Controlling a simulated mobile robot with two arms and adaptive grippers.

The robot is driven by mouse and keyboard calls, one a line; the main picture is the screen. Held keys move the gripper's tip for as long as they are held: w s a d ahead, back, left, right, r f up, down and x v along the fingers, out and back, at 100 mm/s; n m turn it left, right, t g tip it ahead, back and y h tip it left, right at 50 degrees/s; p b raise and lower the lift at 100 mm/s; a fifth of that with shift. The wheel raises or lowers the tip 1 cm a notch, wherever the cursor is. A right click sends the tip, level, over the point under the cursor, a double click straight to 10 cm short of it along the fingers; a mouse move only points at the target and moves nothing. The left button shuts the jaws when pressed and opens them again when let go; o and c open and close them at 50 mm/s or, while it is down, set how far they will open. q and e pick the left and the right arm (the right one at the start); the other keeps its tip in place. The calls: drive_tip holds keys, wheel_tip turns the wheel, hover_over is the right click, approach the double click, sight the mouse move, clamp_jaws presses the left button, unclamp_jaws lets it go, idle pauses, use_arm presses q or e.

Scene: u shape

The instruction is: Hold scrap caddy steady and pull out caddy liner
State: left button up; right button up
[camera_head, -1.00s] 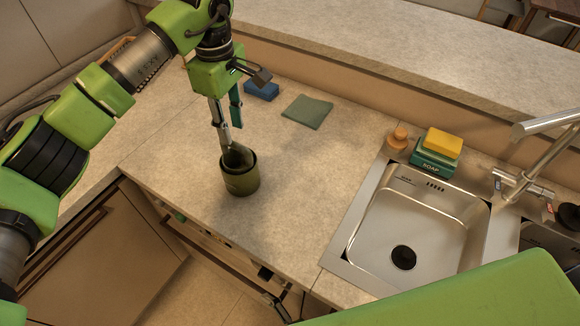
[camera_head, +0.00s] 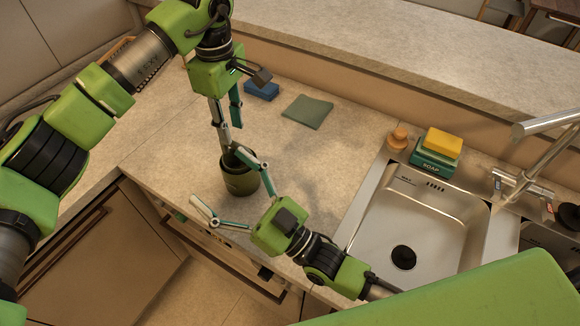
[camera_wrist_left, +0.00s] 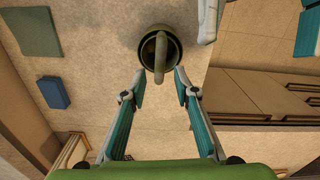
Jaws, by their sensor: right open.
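The dark olive scrap caddy (camera_head: 240,183) stands upright on the counter. In the left wrist view, its round rim (camera_wrist_left: 143,52) shows with the curved grey-green handle of the liner (camera_wrist_left: 160,58) across it. My left gripper (camera_head: 226,146) points down over the caddy. Its two fingertips (camera_wrist_left: 158,80) are apart, one on each side of the handle's near end, with gaps showing. My right gripper (camera_head: 218,177) is spread wide at the caddy's near side, one finger by its right side and rim, the other to the lower left. I cannot tell whether it touches the caddy.
A blue sponge (camera_head: 262,91) and a green cloth (camera_head: 307,112) lie behind the caddy. The sink (camera_head: 420,225), soap box (camera_head: 434,163) with a yellow sponge (camera_head: 442,143), and faucet (camera_head: 525,185) are at the right. The counter's front edge is close to the caddy.

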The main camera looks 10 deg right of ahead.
drive_tip(key=s+d+r+n+g+y, duration=0.25)
drive_tip(key=r+n+g+y, duration=0.75)
drive_tip(key=n, duration=1.3)
drive_tip(key=n+g+h, duration=0.2)
drive_tip(key=n+h, duration=1.2)
drive_tip(key=n, duration=0.4)
approach(241, 175)
drive_tip(key=w+d+f, duration=0.1)
drive_tip(key=f, duration=0.1)
drive_tip(key=w+d+f, duration=0.1)
drive_tip(key=d+f, duration=0.1)
drive_tip(key=shift+w, duration=0.1)
drive_tip(key=shift+w+f+t, duration=0.1)
drive_tip(key=shift+f+t, duration=0.05)
drive_tip(key=shift+t, duration=0.15)
drive_tip(key=x, duration=1.3)
drive_tip(key=shift+a, duration=0.3)
